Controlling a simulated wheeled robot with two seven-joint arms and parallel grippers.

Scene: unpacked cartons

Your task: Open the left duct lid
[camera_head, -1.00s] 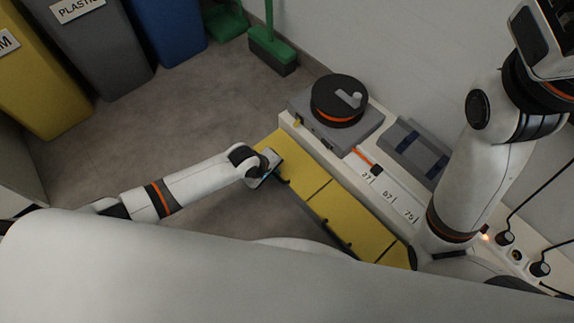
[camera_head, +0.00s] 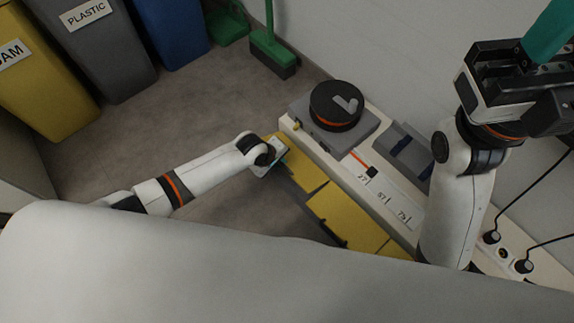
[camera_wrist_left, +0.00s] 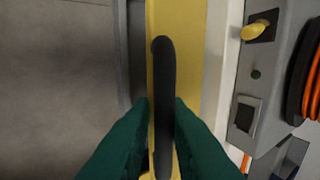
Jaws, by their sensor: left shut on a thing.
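The left duct lid (camera_head: 306,168) is a yellow panel along the low white bench. It looks tilted out of line with the yellow lid beside it (camera_head: 345,217), with a dark strip along its near edge. My left gripper (camera_head: 276,160) is at its far left end. In the left wrist view, the green fingers of this gripper (camera_wrist_left: 162,125) are shut on the lid's black bar handle (camera_wrist_left: 163,75), over the yellow face (camera_wrist_left: 190,40). My right gripper (camera_head: 550,35) is raised at the top right, partly cut off by the frame, and its opening is not clear.
A round black and orange reel (camera_head: 336,106) stands on the white bench (camera_head: 415,212). Yellow, grey and blue bins (camera_head: 95,55) and a green broom (camera_head: 268,45) are at the back. Bare floor (camera_head: 170,120) lies left of the lids.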

